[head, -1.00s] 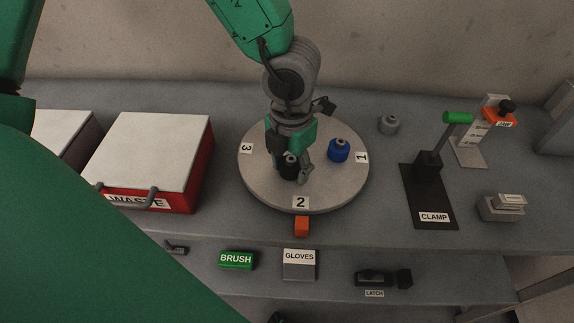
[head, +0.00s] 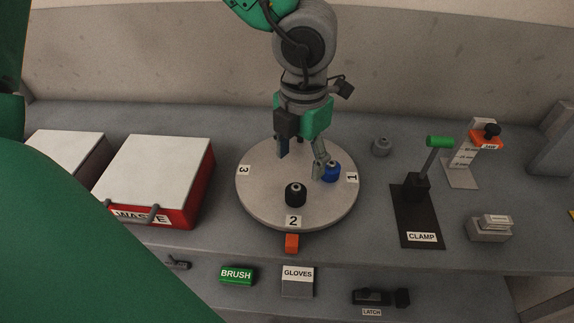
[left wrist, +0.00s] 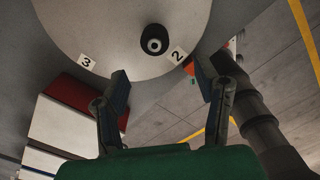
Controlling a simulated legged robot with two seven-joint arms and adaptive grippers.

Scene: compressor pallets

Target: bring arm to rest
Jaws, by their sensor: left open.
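My left gripper (head: 301,157) is open and empty above the back part of the round turntable (head: 262,203). In the left wrist view its two fingers (left wrist: 163,95) stand wide apart, with the turntable (left wrist: 105,28) beyond them. A black compressor-like part (head: 295,194) stands upright on the turntable by label 2, apart from the fingers; it also shows in the left wrist view (left wrist: 154,41). A blue part (head: 331,172) stands by label 1, partly behind the right finger in the head view. I cannot tell if they touch. My right gripper is not in view.
A red waste box (head: 180,180) with a white lid stands left of the turntable. The clamp (head: 417,190) and a grey part (head: 381,146) are on the right. An orange block (head: 292,243) sits at the turntable's front. Brush, gloves and latch items lie on the front shelf.

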